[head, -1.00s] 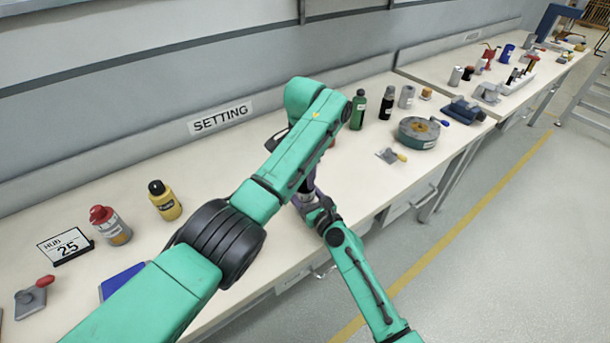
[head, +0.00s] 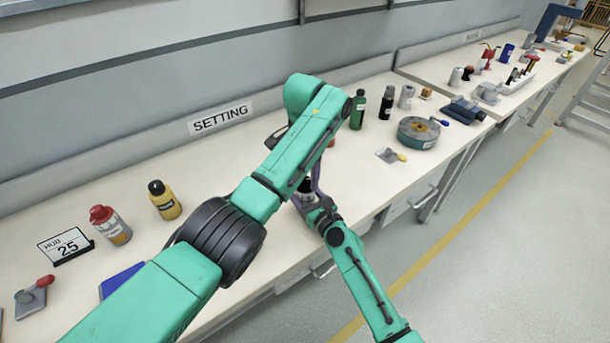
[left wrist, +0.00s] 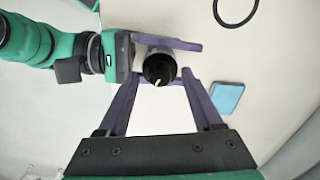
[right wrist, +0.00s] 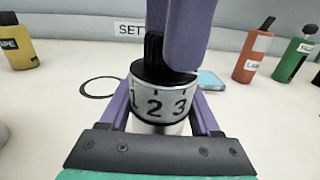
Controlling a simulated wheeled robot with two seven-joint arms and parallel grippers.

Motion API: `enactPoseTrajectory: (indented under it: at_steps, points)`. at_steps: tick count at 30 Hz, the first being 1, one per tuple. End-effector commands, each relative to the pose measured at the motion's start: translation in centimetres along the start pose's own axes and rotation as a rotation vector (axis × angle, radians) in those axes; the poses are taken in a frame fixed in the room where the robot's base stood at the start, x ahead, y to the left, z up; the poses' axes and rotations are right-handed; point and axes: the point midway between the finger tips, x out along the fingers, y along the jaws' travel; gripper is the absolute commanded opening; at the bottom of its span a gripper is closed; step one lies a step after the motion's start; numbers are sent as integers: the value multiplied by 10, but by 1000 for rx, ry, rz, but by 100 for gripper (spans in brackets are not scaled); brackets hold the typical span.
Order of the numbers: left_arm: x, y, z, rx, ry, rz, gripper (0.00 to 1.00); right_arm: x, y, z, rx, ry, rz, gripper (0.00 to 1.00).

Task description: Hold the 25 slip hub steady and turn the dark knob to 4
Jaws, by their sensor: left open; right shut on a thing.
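The slip hub is a pale cylinder (right wrist: 158,103) with a black top band and the digits 1, 2 and 3 facing the right wrist camera. The dark knob (left wrist: 160,68) sits on top, with a white pointer line toward the bottom of the left wrist view. My right gripper (right wrist: 160,112) is shut on the hub, one finger on each side. My left gripper (left wrist: 161,78) is open, its fingers spread on either side of the knob. One left finger partly covers the knob in the right wrist view. In the head view, my left arm hides much of the hub area.
A "HUB 25" sign (head: 66,246) stands on the bench at left, near red-capped (head: 110,225) and yellow (head: 164,200) bottles. A blue pad (left wrist: 226,97) and black ring (left wrist: 236,10) lie near the hub. A round grey device (head: 418,133) and bottles stand farther right.

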Motion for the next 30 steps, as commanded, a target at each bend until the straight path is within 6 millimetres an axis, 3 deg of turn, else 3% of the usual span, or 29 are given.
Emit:
enactPoseTrajectory:
  at_steps: [9, 13, 17, 30]
  points:
    - [-82, 1, -1, 1, 5, -4, 67, 0, 2, -2, 2, 4, 4, 0]
    - [-106, 1, 0, 1, 3, 0, 67, 0, 2, -2, 2, 4, 4, 0]
    - [-114, 1, 0, 1, 1, 0, 67, 0, 2, -2, 3, 4, 4, 0]
    - [-115, 1, 0, 1, 1, -1, 67, 0, 2, -2, 2, 3, 4, 0]
